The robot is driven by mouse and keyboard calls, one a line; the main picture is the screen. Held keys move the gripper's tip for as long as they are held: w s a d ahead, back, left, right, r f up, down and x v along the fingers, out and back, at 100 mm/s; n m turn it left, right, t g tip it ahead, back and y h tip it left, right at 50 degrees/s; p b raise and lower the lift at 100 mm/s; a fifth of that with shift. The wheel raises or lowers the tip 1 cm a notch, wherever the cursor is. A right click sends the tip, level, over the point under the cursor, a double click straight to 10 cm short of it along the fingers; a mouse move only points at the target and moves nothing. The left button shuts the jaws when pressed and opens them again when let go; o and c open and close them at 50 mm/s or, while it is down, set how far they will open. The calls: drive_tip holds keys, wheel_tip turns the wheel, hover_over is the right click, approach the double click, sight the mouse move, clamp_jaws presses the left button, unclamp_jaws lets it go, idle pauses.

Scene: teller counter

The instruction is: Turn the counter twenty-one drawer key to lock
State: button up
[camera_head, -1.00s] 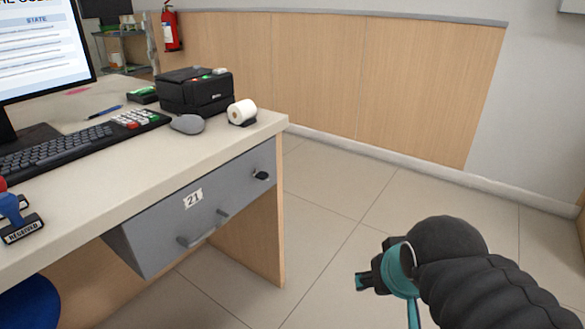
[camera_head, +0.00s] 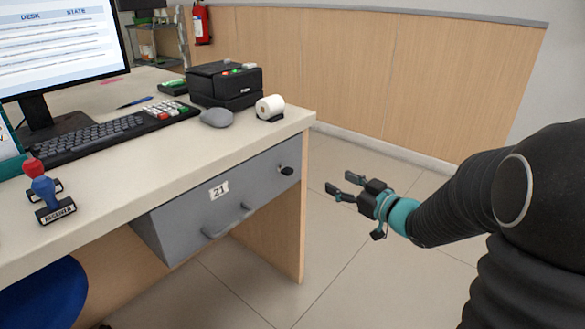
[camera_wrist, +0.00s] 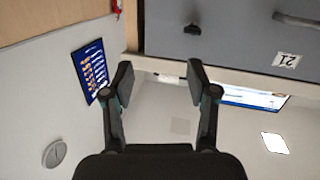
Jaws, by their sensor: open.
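The grey drawer (camera_head: 230,205) under the counter carries a white label "21" (camera_head: 219,190) and a bar handle. A small dark key (camera_head: 287,170) sits in its lock near the upper right corner. My gripper (camera_head: 341,184) is open and empty, to the right of the key and apart from it, with its fingers pointing left toward the drawer. In the wrist view my gripper (camera_wrist: 158,78) shows two spread fingers with nothing between them. That view looks upside down, with the key (camera_wrist: 192,29) on the drawer (camera_wrist: 230,35) beyond the fingertips. Which way the key is turned is unclear.
The countertop (camera_head: 160,165) holds a keyboard (camera_head: 100,140), a grey mouse (camera_head: 217,117), a black printer (camera_head: 225,84), a paper roll (camera_head: 270,107) and stamps (camera_head: 46,195). A wood side panel (camera_head: 285,235) stands below the drawer's right end. Floor to the right is free.

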sight(292, 173)
drive_tip(key=w+a+y, duration=0.1)
drive_tip(key=w+a, duration=0.1)
drive_tip(key=a, duration=0.2)
drive_tip(key=w+a+f+n+g+y, duration=0.1)
drive_tip(key=w+a, duration=0.1)
drive_tip(key=a, duration=0.2)
drive_tip(key=w+a+y, duration=0.1)
drive_tip(key=w+a, duration=0.1)
drive_tip(key=a, duration=0.3)
drive_tip(key=shift+w+f+g, duration=0.2)
drive_tip(key=shift+w+g, duration=0.2)
clamp_jaws()
